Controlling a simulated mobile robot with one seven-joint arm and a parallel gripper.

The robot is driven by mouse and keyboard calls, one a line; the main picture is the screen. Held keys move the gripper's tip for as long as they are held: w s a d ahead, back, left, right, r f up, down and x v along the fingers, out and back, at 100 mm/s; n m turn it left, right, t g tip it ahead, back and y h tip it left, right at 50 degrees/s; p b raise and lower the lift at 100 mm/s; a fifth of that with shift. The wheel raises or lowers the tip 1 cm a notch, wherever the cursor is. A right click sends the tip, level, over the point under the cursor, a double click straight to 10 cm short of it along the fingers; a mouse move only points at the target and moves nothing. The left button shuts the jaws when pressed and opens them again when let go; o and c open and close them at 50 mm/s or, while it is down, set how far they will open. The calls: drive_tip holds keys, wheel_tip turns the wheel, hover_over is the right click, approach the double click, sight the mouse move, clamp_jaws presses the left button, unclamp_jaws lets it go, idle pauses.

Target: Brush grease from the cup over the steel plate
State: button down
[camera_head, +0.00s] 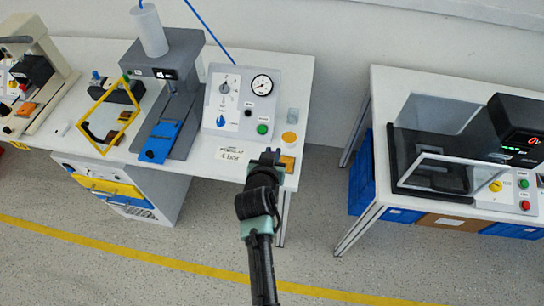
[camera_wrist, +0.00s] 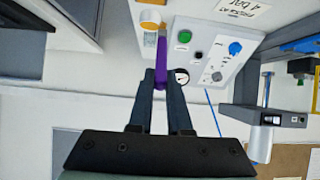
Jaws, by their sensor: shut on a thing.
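My gripper (camera_head: 270,157) is at the front right corner of the middle bench in the head view. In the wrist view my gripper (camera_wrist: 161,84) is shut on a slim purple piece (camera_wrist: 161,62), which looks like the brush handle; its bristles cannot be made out. A small round yellow-orange cup (camera_head: 289,138) stands just beyond my gripper on the bench. It also shows in the wrist view (camera_wrist: 150,17), near the far end of the purple piece; contact cannot be told. A flat brownish-orange piece (camera_head: 288,162) lies right beside my gripper. I cannot pick out the steel plate for certain.
A grey press (camera_head: 178,90) stands further left. A gap separates this bench from the right one.

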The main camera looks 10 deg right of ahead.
wheel_tip(320, 180, up, 2)
drive_tip(key=shift+r+p, duration=0.1)
drive_tip(key=shift+p, duration=0.35)
drive_tip(key=shift+s, duration=0.1)
